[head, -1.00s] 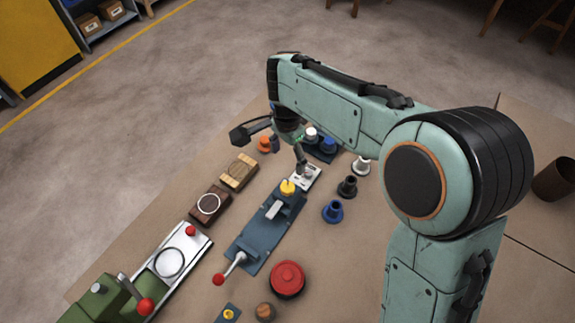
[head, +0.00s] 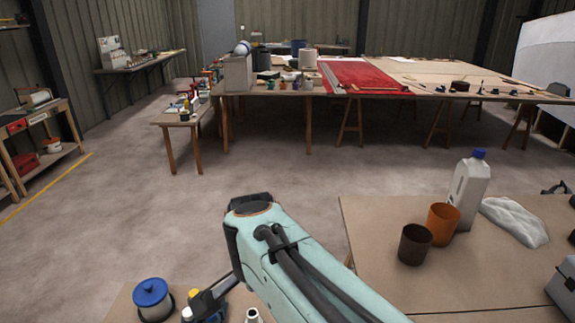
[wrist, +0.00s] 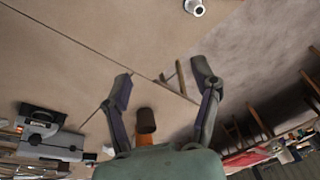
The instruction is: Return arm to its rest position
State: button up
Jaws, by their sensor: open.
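My gripper (wrist: 163,80) shows in the wrist view with its two fingers spread wide apart. It is open and nothing is between its fingertips. The rest of the gripper is hidden behind the arm or cut off.
A brown cup (head: 415,244), orange cup (head: 443,223), white jug (head: 468,190) and crumpled white cloth (head: 514,221) stand on the right table (head: 380,215). Open floor (head: 150,225) lies beyond.

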jog(key=s+d+r, duration=0.1)
jog(key=s+d, duration=0.6)
jog(key=d, duration=0.3)
jog(key=s+d+f+n+g, duration=0.1)
jog(key=s+f+n, duration=0.2)
jog(key=s, duration=0.3)
jog(key=s+f+n+g+y, duration=0.1)
jog(key=s+f+n+g, duration=0.1)
jog(key=s, duration=0.4)
jog(key=f+n, duration=0.1)
jog(key=n, duration=0.1)
jog(key=shift+s+d+f+n, duration=0.25)
jog(key=shift+d+f+n, duration=0.05)
jog(key=shift+d, duration=0.05)
